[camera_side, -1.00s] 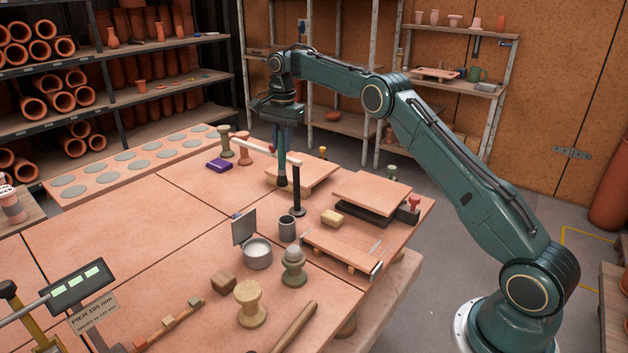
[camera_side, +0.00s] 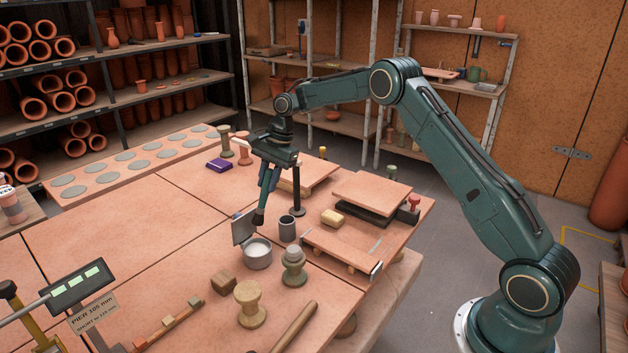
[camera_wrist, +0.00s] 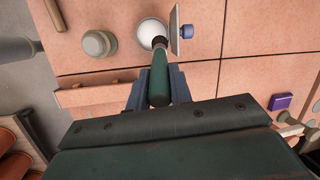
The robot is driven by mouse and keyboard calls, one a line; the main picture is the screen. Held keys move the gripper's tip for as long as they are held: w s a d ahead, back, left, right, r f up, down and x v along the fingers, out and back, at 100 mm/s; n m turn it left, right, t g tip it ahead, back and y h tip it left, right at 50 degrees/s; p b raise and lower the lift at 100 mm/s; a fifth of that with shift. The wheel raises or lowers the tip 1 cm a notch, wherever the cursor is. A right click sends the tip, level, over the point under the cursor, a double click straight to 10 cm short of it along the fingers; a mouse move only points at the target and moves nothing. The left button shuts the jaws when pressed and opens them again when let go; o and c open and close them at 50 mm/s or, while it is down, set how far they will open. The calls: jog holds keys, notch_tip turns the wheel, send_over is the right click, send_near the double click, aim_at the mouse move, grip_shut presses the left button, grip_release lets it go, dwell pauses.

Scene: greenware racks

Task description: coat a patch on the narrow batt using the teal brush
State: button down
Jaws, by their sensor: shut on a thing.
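My gripper (camera_side: 269,180) is shut on the teal brush (camera_wrist: 159,78), tilted with its dark bristles (camera_side: 258,219) down. In the wrist view the bristles overlap the right part of the pale round pot (camera_wrist: 150,32). In the side view they are just above the pot's (camera_side: 258,254) far rim, beside the upright grey plate (camera_side: 242,229); any contact is unclear. The narrow batt, apparently the long board (camera_side: 335,245) with a pale strip at its right end, lies on small supports right of the pot. I see no distinct coated patch on it.
A dark cup (camera_side: 287,228) and a grey-green jar (camera_side: 293,267) stand close right of the pot. A black post (camera_side: 298,195) rises behind.

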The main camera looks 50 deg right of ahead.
jog(key=shift+s+a+f, duration=0.2)
jog(key=shift+a+f, duration=0.05)
jog(key=shift+a, duration=0.2)
jog(key=shift+s+a+f, duration=0.2)
jog(key=shift+a+f, duration=0.05)
jog(key=shift+a, duration=0.2)
jog(key=shift+f, duration=0.1)
jog(key=shift+f, duration=3.6)
jog(key=shift+r, duration=0.1)
jog(key=shift+r, duration=3.45)
